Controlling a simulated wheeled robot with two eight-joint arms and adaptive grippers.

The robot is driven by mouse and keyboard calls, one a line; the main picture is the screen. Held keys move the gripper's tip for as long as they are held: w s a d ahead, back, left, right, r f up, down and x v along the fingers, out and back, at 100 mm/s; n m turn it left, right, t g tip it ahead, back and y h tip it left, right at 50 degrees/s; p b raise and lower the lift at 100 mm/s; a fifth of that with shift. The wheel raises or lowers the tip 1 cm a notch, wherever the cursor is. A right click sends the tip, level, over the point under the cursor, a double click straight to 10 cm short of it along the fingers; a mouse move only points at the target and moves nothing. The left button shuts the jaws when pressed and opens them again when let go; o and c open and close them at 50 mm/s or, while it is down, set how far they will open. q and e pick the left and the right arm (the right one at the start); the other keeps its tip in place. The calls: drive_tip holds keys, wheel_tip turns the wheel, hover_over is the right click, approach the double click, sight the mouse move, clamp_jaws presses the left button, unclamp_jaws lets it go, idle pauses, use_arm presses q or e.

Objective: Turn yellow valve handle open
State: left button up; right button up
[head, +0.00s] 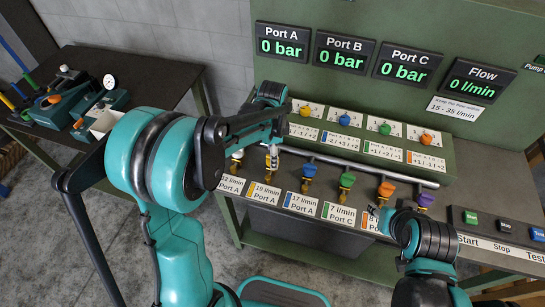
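A row of small valves with coloured handles runs along the front of the green test bench. The yellow valve handle (271,161) is above the 19 l/min label. My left gripper (271,149) reaches down over it from above, with its fingertips at or very close to the handle. Whether the fingers are closed on it is too small to tell. My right gripper (379,214) is low at the right, in front of the orange-handled valve (385,190). Its finger opening is not clear.
Blue (309,170), green (346,180) and purple (425,199) handles stand to the right. Behind is a raised box (440,160) with coloured knobs. Displays above read 0 bar for Ports A, B and C, and 0 l/min flow. A dark side table (140,65) is at left.

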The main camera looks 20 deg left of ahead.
use_arm(q)
drive_tip(key=shift+f, duration=0.55)
drive_tip(key=shift+c, duration=0.4)
drive_tip(key=c, duration=1.1)
